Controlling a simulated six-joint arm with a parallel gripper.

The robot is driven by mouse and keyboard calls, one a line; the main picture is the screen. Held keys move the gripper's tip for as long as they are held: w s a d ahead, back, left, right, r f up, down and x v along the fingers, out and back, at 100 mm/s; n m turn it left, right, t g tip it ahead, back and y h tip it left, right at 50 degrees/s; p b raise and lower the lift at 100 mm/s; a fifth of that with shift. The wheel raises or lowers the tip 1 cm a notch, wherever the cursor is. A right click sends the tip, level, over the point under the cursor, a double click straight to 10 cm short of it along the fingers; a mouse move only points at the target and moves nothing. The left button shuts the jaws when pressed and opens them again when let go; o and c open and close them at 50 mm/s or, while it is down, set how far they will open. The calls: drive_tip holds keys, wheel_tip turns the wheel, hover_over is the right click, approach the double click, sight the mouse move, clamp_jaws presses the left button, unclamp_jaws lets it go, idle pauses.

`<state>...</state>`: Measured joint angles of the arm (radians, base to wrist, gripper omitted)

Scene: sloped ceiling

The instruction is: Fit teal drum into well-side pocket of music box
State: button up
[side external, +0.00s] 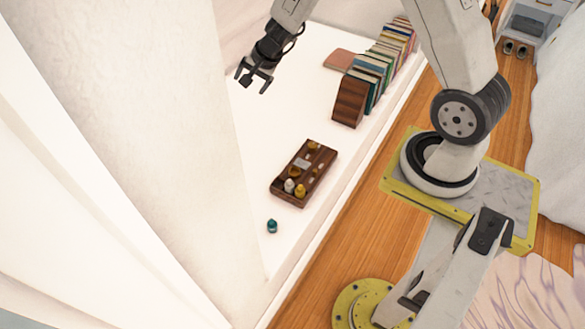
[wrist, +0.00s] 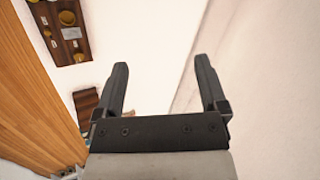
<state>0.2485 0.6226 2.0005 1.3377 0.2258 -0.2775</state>
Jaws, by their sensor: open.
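The teal drum (side external: 272,226) is a small teal piece standing alone on the white surface, just off the near end of the music box in the side view. The music box (side external: 291,197) is a dark brown wooden tray with several gold pieces, a pale one and a light plate in it. Part of the music box (wrist: 83,47) shows at the top left of the wrist view. I cannot tell which pocket is the well-side one. My gripper (side external: 253,82) is open and empty, held above the white surface, well away from the box and drum. Its two fingers (wrist: 162,75) are spread apart.
A row of books (side external: 378,67) with a brown wooden end block (side external: 350,100) stands along the surface's right edge. A flat reddish-brown book (side external: 339,59) lies beside it. A pale sloped wall (side external: 150,120) rises close on the left. The white surface between gripper and box is clear.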

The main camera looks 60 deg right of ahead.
drive_tip(key=w+d+f+m+h, duration=0.1)
drive_tip(key=w+d+f+m, duration=0.3)
drive_tip(key=d+f+m, duration=0.15)
drive_tip(key=m+g+y, duration=0.2)
drive_tip(key=m+y, duration=0.1)
drive_tip(key=m, duration=0.4)
approach(274, 221)
drive_tip(key=x, duration=0.5)
drive_tip(key=shift+w+d+f, duration=0.15)
drive_tip(key=shift+x, duration=1.25)
drive_tip(key=shift+f, duration=0.15)
drive_tip(key=shift+x, duration=2.45)
